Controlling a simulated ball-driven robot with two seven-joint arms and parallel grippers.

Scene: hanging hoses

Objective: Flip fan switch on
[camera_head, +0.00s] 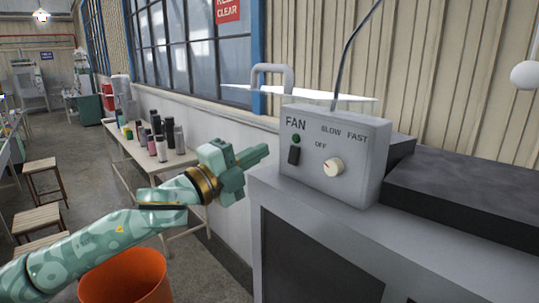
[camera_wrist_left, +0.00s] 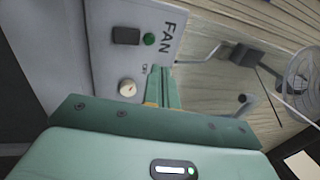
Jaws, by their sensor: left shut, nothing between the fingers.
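The fan control box (camera_head: 358,180) is a grey box labelled FAN, standing on a grey cabinet. Its black switch (camera_head: 294,155) sits below a green light (camera_head: 296,139). A white dial (camera_head: 333,167) is to the right, by the words OFF, SLOW and FAST. My left gripper (camera_head: 262,153) is shut and empty, just left of the box and level with the switch, apart from it in the head view. In the left wrist view, the switch (camera_wrist_left: 126,36), green light (camera_wrist_left: 149,39) and dial (camera_wrist_left: 127,88) show beyond the gripper fingers (camera_wrist_left: 162,88). My right gripper is out of view.
The grey cabinet (camera_head: 290,195) stands under the box, with a dark slab (camera_head: 470,185) to the right. A grey handle (camera_head: 272,68) and a cable (camera_head: 346,50) are behind the box. An orange bucket (camera_head: 127,275) and a table with bottles (camera_head: 150,165) are at left.

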